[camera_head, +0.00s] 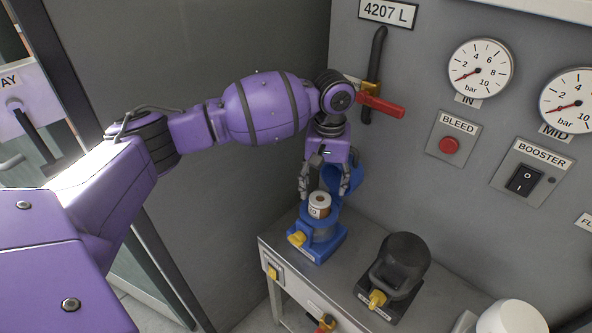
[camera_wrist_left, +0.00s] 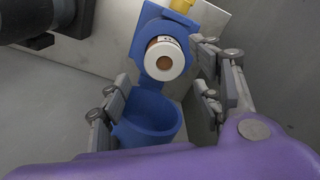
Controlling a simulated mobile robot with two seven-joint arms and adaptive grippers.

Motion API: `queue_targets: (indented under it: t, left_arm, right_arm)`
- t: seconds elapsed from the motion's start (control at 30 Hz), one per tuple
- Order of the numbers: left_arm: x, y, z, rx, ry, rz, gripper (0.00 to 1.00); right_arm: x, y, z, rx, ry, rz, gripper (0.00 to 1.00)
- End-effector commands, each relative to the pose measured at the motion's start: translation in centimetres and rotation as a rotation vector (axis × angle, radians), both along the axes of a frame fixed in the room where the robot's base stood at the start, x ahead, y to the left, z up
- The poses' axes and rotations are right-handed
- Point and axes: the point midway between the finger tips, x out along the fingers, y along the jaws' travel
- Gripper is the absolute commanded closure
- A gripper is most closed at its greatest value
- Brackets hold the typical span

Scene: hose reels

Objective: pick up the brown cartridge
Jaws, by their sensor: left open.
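The brown cartridge (camera_head: 319,206) is a small cylinder with a white end, a round hole in it and a brown band on its side. It stands in the open blue housing (camera_head: 318,247) on the bench, its top sticking out. In the left wrist view the cartridge (camera_wrist_left: 164,60) shows end-on inside the blue housing (camera_wrist_left: 141,38), with the hinged blue cup (camera_wrist_left: 150,122) swung open beside it. My left gripper (camera_head: 324,188) is open and empty just above the cartridge, its fingers spread on either side. I cannot tell whether they touch it. My right gripper is out of view.
A closed black housing (camera_head: 398,267) stands to the right on the metal bench (camera_head: 345,287). A white rounded object (camera_head: 512,317) is farther right. A red-handled valve (camera_head: 381,106) juts from the grey panel behind my left wrist. Gauges and switches fill the panel's right side.

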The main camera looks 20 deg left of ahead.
Motion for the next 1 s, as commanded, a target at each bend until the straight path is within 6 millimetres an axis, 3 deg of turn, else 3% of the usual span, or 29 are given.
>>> queue_targets:
  t: [0.17,0.4,0.7,1.0]
  left_arm:
    - [-0.1,0.1,-2.5,0.0,0.005,0.001,0.41]
    - [0.1,0.2,-5.8,0.0,0.002,0.0,0.41]
    - [0.1,0.2,-6.3,-0.001,0.001,-0.001,0.41]
    - [0.1,0.2,-6.3,-0.001,0.0,-0.001,0.79]
  right_arm:
    - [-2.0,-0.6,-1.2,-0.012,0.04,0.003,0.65]
    - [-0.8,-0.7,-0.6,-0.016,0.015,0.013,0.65]
    - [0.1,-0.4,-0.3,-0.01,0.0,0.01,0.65]
    - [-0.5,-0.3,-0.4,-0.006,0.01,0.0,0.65]
